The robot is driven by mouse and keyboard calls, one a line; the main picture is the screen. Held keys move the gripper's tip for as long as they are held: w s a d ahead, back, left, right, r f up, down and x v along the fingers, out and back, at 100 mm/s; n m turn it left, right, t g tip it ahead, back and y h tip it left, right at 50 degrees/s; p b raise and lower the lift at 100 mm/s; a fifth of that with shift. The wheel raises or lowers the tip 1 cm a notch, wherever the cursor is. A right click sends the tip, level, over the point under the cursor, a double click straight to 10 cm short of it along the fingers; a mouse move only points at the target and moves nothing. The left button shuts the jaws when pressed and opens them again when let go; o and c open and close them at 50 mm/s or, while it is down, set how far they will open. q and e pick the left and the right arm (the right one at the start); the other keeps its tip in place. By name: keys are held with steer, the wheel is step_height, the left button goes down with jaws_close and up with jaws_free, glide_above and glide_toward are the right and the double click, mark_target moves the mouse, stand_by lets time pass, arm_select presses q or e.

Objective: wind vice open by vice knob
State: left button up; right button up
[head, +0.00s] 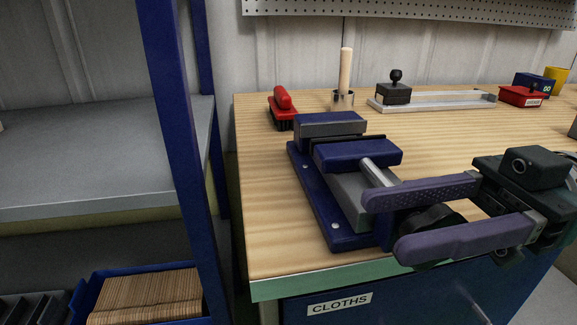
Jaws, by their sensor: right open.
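The vice (352,157) is blue and grey and stands on the wooden bench near its left front edge. Its two jaws are close together, with a narrow dark gap between them. A metal screw (378,172) comes out of the front jaw towards me. The black vice knob (432,219) is at the vice's front end, partly hidden by the purple fingers. My right gripper (385,224) comes in from the right. It is open, with one finger behind the knob and one in front of it in the picture. Contact with the knob cannot be told. My left gripper is not in view.
On the wooden bench (270,235) behind the vice are a red brush (282,108), a wooden stick in a metal cup (343,100) and a metal rail with a black knobbed block (394,93). A blue shelf post (180,130) stands left. The bench's middle is clear.

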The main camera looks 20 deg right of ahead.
steer(key=shift+w+a, duration=0.15)
steer(key=shift+a, duration=0.4)
jaws_close()
